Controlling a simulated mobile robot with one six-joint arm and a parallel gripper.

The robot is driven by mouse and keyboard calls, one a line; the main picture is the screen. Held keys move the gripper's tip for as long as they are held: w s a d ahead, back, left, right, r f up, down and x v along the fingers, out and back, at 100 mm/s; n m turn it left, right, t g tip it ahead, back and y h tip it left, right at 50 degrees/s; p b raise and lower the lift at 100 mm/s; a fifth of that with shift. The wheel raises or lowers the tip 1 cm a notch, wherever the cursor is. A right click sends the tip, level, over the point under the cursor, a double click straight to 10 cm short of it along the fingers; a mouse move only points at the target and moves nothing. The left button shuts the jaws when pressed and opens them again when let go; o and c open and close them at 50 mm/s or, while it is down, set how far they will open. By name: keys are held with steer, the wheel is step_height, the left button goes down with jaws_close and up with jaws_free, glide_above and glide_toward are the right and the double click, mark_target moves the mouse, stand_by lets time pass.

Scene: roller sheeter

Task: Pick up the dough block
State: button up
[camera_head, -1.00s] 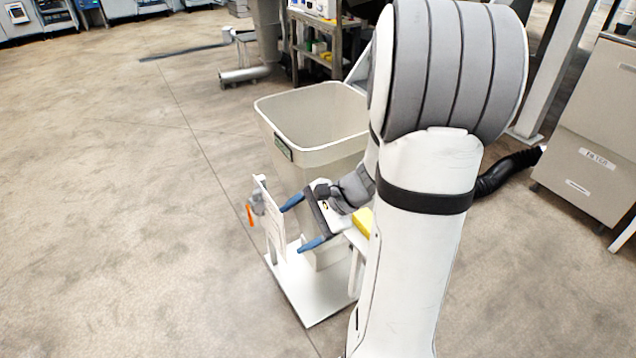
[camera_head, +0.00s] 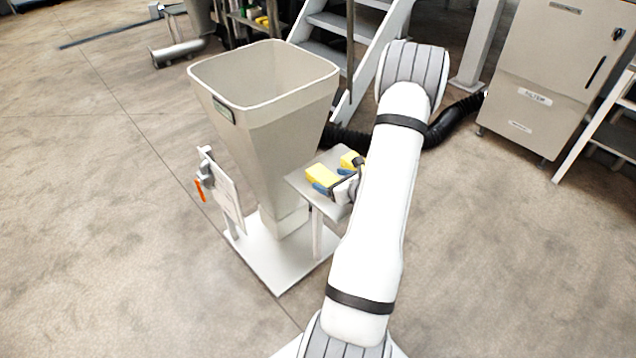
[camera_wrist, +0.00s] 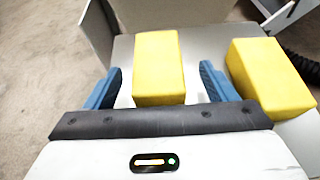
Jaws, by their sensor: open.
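Two yellow dough blocks lie on a small grey table. One dough block (camera_wrist: 158,68) stands between the two blue fingers of my gripper (camera_wrist: 160,88) in the wrist view, with a gap on each side. The fingers are open and hold nothing. The other block (camera_wrist: 272,78) lies to the right, outside the right finger. In the head view the nearer block (camera_head: 321,176) is by my gripper (camera_head: 331,188), and the other block (camera_head: 350,160) is partly hidden by my arm.
The small table (camera_head: 303,182) stands beside a tall beige hopper (camera_head: 265,110) on a white base plate (camera_head: 270,258). Metal stairs (camera_head: 335,50) and a black hose (camera_head: 455,115) lie behind. A beige filter cabinet (camera_head: 545,80) stands at the right.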

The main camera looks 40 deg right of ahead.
mark_target(323, 183)
steer(key=x, duration=0.4)
steer(key=shift+w+a, duration=0.1)
steer(key=shift+a, duration=0.05)
steer(key=shift+c, duration=0.4)
steer(key=c, duration=1.1)
steer(key=shift+c, duration=0.2)
step_height(323, 183, up, 10)
steer(key=p, duration=0.1)
